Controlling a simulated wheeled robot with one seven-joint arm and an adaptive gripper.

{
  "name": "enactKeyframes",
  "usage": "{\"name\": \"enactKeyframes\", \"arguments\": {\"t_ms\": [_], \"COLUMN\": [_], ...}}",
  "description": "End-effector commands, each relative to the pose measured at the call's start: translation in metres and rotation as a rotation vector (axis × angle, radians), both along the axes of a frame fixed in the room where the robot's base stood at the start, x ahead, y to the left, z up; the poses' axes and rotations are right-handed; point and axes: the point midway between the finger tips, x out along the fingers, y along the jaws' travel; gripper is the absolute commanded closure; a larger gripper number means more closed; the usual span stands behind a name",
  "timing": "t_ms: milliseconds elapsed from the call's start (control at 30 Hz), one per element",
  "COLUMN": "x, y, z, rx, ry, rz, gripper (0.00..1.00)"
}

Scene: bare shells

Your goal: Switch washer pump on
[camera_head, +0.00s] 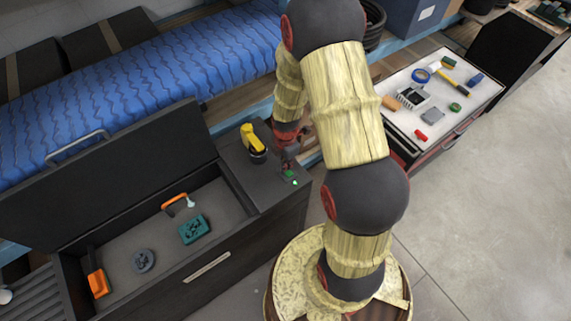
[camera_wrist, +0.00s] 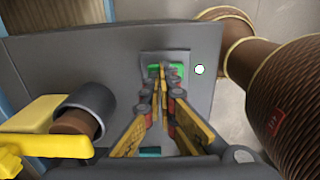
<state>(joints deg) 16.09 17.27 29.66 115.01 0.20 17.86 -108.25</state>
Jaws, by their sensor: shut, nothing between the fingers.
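A small green switch (camera_head: 288,173) sits on the dark top panel at the right end of the black chest. In the wrist view the green switch (camera_wrist: 178,70) shows on a grey plate, partly hidden behind my fingertips. A small round light (camera_head: 295,182) is beside it, bright green in the head view; in the wrist view the round light (camera_wrist: 199,70) looks white. My gripper (camera_wrist: 162,72) is shut and empty, its tips at the switch; I cannot tell whether they touch. In the head view my gripper (camera_head: 287,163) is small and partly hidden by my arm.
A yellow-handled tool (camera_head: 250,137) stands in a dark round holder (camera_wrist: 88,105) left of my gripper. The open chest bin (camera_head: 110,232) holds an orange-handled tool, a teal block and other parts. A white-topped cart (camera_head: 470,98) with several tools stands right. Bare floor lies at right.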

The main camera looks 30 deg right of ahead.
Motion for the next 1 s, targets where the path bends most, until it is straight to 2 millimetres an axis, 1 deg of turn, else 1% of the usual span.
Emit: {"name": "enactKeyframes", "arguments": {"t_ms": [67,200,533,833,1000], "x": [0.0,0.002,0.0,-0.012,-0.014], "y": [0.0,0.0,0.0,0.0,0.0], "z": [-0.001,-0.01,-0.007,-0.005,-0.004], "rx": [0.0,0.0,0.001,0.001,0.001], "ry": [0.0,0.001,0.002,0.003,0.002], "rz": [0.0,0.0,0.0,0.0,0.0], "gripper": [1.0,1.0,1.0,1.0,1.0]}}
